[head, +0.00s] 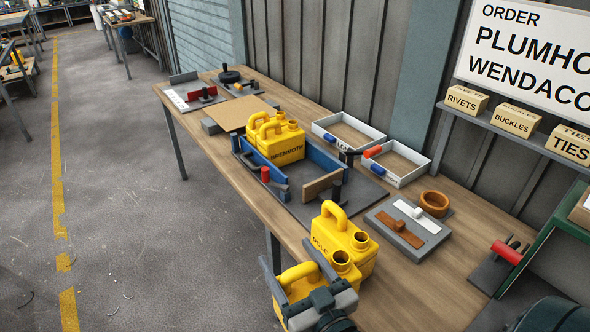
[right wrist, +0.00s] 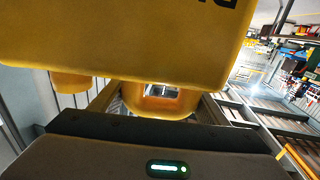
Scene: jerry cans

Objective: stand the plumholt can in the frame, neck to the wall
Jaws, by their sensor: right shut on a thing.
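My right gripper (head: 308,272) is shut on a yellow can (head: 298,273) with a top handle at the table's front edge. In the right wrist view this can (right wrist: 130,45) fills the top; only cut-off, upside-down letters show, so I cannot read its name. A second yellow can (head: 345,240), with a partly hidden label starting "DOLC", stands just behind it. A third yellow can (head: 284,151), labelled BIRENMOTH, stands between the blue walls of a frame (head: 327,160) on a grey base. My left gripper is not in view.
Two white-rimmed trays (head: 375,127) (head: 425,161) lie near the back wall. A grey plate with brown and white handled pieces (head: 410,226) and a brown ring (head: 434,204) lie right of the frame. A sign (head: 530,50) reads ORDER, PLUMHO…, WENDACO…. Bare tabletop (head: 425,290) shows at front right.

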